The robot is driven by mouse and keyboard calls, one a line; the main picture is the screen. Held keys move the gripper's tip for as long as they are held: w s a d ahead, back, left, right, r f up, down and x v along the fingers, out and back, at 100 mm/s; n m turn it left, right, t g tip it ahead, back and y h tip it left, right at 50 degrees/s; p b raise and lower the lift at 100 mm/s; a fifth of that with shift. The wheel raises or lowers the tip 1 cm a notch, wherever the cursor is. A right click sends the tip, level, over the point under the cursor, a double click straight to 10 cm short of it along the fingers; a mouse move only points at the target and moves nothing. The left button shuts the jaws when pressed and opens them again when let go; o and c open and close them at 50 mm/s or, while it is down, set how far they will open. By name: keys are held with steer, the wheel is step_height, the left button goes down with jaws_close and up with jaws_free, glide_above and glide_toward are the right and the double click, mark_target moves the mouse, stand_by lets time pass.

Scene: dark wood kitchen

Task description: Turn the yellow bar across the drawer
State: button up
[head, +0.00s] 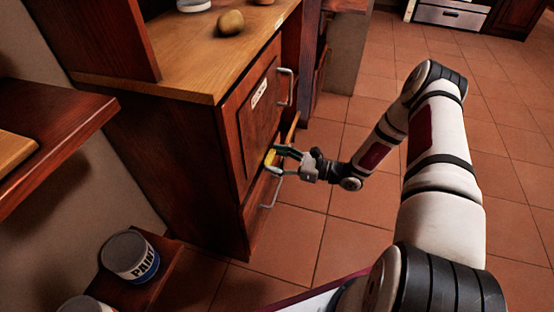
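The yellow bar (270,157) shows as a small bright piece on the front of the dark wood cabinet, at the height of a lower drawer. My gripper (274,161) is at the bar, reaching in from the right. Its two fingers show apart, one above and one below the yellow piece. I cannot tell whether they press on it. The fingers hide part of the bar, so its full length and angle are unclear. The drawer's metal handle (269,194) is just below my gripper.
Above is a cabinet front with a white label (259,94) and a metal handle (286,88). A potato (231,22) lies on the wooden counter (185,60). A paint can (130,256) stands at lower left. Tiled floor (350,240) is clear around my arm.

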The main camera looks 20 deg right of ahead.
steer(key=c, duration=0.4)
steer(key=shift+m, duration=0.4)
steer(key=shift+s+a+f+m+p, duration=0.1)
steer(key=shift+f+m+p, duration=0.3)
steer(key=shift+m, duration=2.45)
steer(key=shift+s+a+f+m+p, duration=0.15)
steer(key=shift+m+p, duration=0.4)
steer(key=shift+m, duration=2.35)
steer(key=shift+s+f+m+p, duration=0.1)
steer(key=shift+f+m+p, duration=0.3)
steer(key=shift+m, duration=2.45)
steer(key=o, duration=1.2)
steer(key=shift+c, duration=0.2)
